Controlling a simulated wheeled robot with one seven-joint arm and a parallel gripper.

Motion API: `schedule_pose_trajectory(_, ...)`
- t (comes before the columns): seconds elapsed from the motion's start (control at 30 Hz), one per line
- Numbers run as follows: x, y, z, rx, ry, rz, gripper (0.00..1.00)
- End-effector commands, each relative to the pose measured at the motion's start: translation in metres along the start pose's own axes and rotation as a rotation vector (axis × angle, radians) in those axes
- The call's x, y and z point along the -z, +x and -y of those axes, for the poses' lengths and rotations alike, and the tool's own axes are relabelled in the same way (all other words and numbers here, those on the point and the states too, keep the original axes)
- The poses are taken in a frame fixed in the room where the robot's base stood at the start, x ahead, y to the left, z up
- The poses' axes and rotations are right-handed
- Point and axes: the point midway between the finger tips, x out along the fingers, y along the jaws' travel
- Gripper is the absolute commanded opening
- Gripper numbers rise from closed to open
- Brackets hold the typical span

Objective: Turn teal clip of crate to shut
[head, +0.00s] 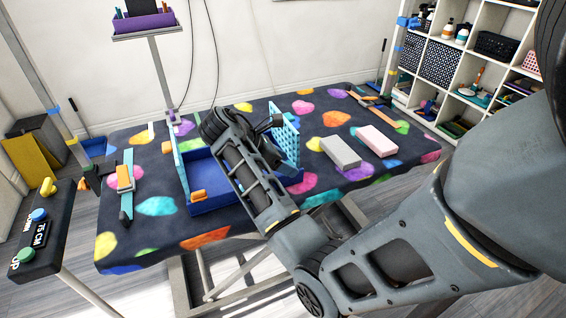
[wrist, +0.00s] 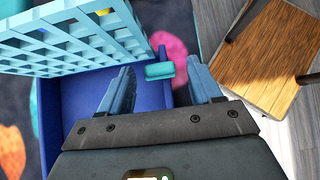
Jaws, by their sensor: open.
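The blue crate (head: 205,195) stands on the spotted table, partly hidden behind my arm. A pale blue lattice panel (head: 287,140) stands upright at its right side. In the wrist view the lattice panel (wrist: 75,38) fills the upper left, above the crate's blue wall (wrist: 52,115). The teal clip (wrist: 160,71) is a small rounded bar lying roughly across the picture beside the crate's edge. My gripper (wrist: 160,63) is open, with one blue-grey finger on each side of the clip. There are visible gaps between the clip and both fingers. An orange clip (head: 198,196) is on the crate's front.
A grey block (head: 340,152) and a pink block (head: 377,141) lie right of the crate. An orange and teal tool (head: 125,185) lies at the table's left. A wooden board (wrist: 268,52) shows at the wrist view's right. White shelves (head: 455,75) stand behind right.

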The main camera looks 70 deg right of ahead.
Motion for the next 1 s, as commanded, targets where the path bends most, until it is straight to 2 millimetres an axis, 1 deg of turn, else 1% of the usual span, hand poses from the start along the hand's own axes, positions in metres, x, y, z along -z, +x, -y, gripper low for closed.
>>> schedule_pose_trajectory(0.07, 0.0000, -0.0002, 0.0000, 0.000, 0.000, 0.000, 0.62)
schedule_pose_trajectory(0.5, 0.0001, -0.0002, 0.0002, 0.000, 0.000, 0.000, 0.20)
schedule_pose_trajectory(0.6, 0.0001, -0.0001, 0.0002, 0.001, 0.000, 0.000, 0.12)
schedule_pose_trajectory(0.77, -0.0023, -0.0023, -0.0004, 0.013, 0.011, 0.000, 0.12)
schedule_pose_trajectory(1.0, -0.0056, -0.0047, -0.0027, 0.091, 0.084, -0.001, 0.12)
